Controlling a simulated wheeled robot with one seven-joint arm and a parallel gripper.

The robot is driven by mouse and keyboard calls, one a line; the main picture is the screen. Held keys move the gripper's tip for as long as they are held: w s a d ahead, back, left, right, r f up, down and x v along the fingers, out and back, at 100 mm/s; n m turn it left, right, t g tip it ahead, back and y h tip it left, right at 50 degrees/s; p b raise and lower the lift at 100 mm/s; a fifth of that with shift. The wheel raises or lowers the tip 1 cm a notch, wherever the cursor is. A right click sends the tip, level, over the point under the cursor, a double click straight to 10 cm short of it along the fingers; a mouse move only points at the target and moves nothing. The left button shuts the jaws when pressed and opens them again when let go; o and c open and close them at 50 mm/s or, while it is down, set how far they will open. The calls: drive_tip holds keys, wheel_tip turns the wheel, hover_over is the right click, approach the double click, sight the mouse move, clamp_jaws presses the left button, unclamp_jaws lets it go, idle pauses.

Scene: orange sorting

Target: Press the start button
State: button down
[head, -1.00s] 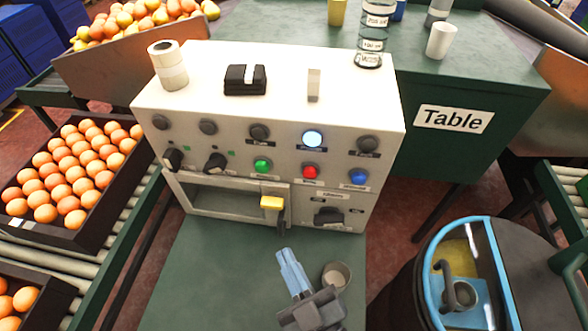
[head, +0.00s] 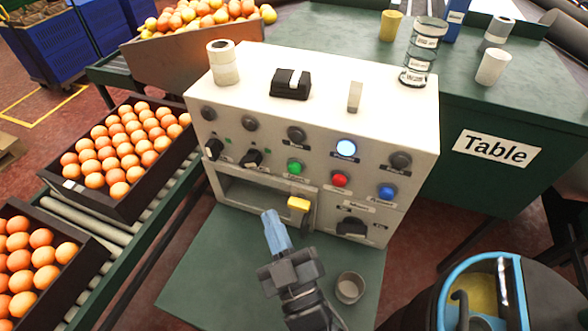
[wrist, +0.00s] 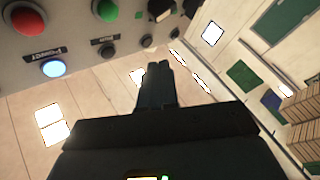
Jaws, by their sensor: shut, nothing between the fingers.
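The white control box (head: 300,126) stands on a green surface, with several buttons, lamps and knobs on its front. The green button (head: 295,167), whose small label is hard to read, sits left of the red button (head: 340,179) and the blue button (head: 387,192). The green button also shows in the wrist view (wrist: 107,10), partly cut off by the top edge. My gripper (head: 268,215) is shut and empty. In the head view it appears below and left of the green button, by the box's front opening. Its dark fingers also show in the wrist view (wrist: 158,70), apart from the buttons.
A yellow-topped lever (head: 298,204) juts out near my fingers. A small cup (head: 349,288) stands on the green surface right of my gripper. A lit white-blue lamp (head: 346,148) is above the red button. An orange crate (head: 118,207) sits left; a black-and-blue bin (head: 447,300) is lower right.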

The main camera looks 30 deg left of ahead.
drive_tip(key=w+a, duration=0.2)
drive_tip(key=w, duration=0.6)
drive_tip(key=shift+w, duration=0.1)
idle(2.0)
drive_tip(key=shift+w+a, duration=0.1)
drive_tip(key=shift+w, duration=0.2)
drive_tip(key=shift+w+a, duration=0.15)
drive_tip(key=shift+w, duration=0.35)
idle(0.8)
drive_tip(key=shift+s, duration=0.1)
idle(0.3)
drive_tip(key=shift+s+d, duration=0.25)
drive_tip(key=shift+s, duration=0.55)
drive_tip(key=shift+s+d, duration=0.2)
drive_tip(key=shift+s, duration=0.6)
drive_tip(key=shift+s+d, duration=0.2)
drive_tip(key=shift+s, duration=0.65)
drive_tip(key=shift+s+d, duration=0.2)
drive_tip(key=shift+s, duration=0.6)
